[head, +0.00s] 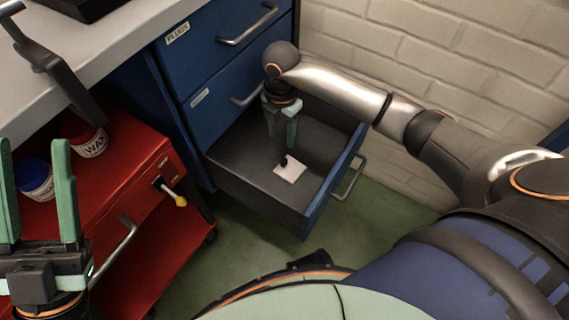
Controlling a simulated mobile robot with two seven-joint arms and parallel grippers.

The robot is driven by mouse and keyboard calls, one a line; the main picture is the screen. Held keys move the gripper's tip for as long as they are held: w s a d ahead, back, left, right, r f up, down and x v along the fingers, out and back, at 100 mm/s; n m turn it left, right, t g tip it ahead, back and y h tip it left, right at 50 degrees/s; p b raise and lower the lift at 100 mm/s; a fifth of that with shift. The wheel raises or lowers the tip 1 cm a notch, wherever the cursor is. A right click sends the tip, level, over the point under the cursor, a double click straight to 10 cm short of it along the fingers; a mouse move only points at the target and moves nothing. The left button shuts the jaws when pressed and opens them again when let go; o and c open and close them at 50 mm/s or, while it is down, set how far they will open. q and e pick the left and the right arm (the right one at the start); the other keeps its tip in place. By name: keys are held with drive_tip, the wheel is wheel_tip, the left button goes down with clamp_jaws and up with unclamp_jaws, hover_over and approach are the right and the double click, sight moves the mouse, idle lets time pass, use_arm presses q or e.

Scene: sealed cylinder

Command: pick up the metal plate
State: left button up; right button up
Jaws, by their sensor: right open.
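A pale, flat square plate (290,171) lies on the floor of the open lowest drawer (240,165). My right gripper (282,143) reaches down into the drawer from above. It is open, its green fingers pointing down just above the plate's upper left edge. A dark shape lies between the fingers and the plate; I cannot tell whether it is part of the plate or a shadow, nor whether the fingers touch the plate. My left gripper (36,150) is open and empty at the lower left, fingers pointing up in the picture, away from the drawer.
The blue cabinet (205,60) has closed drawers above, one labelled PLUGS. A red cart (120,200) carries a WAX tin (91,142) and a blue tin (36,178). A grey worktop (60,60) is at upper left. A brick wall (430,60) stands behind. Green floor shows below the drawer.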

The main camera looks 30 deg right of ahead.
drive_tip(key=b, duration=0.3)
hover_over(283, 162)
wheel_tip(283, 162, down, 7)
drive_tip(key=shift+s+a+f, duration=0.1)
wheel_tip(283, 162, down, 5)
drive_tip(key=b, duration=0.3)
drive_tip(key=shift+f, duration=0.15)
clamp_jaws()
